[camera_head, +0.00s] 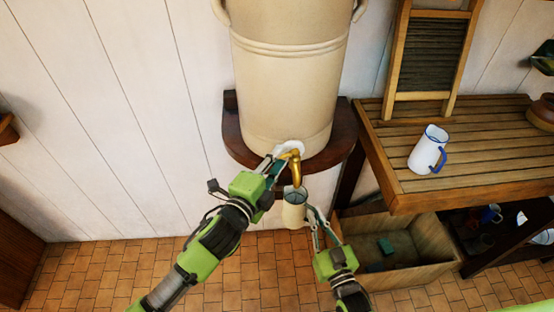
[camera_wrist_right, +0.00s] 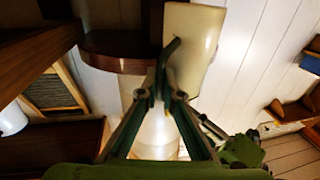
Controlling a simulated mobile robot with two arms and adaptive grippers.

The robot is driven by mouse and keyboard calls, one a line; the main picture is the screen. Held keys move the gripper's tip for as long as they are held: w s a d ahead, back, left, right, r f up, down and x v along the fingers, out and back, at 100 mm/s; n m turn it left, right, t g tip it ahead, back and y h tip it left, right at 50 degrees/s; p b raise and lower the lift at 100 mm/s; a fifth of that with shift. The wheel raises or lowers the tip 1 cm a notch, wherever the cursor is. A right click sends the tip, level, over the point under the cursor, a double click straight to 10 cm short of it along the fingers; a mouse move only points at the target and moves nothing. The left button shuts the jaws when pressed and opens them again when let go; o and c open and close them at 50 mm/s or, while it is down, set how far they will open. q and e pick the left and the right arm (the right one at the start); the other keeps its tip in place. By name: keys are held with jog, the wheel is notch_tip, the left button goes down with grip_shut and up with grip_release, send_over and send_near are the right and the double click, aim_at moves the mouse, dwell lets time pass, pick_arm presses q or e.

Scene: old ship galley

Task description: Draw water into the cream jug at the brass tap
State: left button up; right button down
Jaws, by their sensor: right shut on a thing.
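The cream jug (camera_head: 293,214) hangs in the air under the brass tap (camera_head: 296,170), its dark opening facing up. My right gripper (camera_head: 312,215) is shut on its handle side. In the right wrist view the jug (camera_wrist_right: 195,45) is beyond the fingertips (camera_wrist_right: 165,85), with a dark curved handle between them. The tap's spout points down over the jug's mouth. My left gripper (camera_head: 278,160) is at the tap, its fingertips by the white fitting at the tap's base. Its jaw gap is too small to judge. No water stream is visible.
The large cream crock (camera_head: 288,85) stands on a dark wooden wall shelf (camera_head: 237,145). On the right, a slatted bench (camera_head: 480,150) carries a white, blue-rimmed jug (camera_head: 426,150) and a washboard (camera_head: 432,55). An open wooden box (camera_head: 425,255) stands below. Tiled floor is free in front.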

jog(key=shift+r, duration=0.15)
pick_arm(q)
grip_shut()
jog(key=shift+w+a+m+g+h, duration=0.1)
jog(key=shift+w+m+g+h, duration=0.15)
jog(key=shift+m+g+h, duration=0.4)
jog(key=shift+w+a+m+g+h, duration=0.1)
jog(key=shift+w+m+g+h, duration=0.15)
jog(key=shift+m+g+h, duration=0.4)
pick_arm(e)
jog(key=shift+a, duration=0.1)
pick_arm(q)
jog(key=shift+h, duration=0.3)
grip_release()
jog(key=shift+w, duration=0.15)
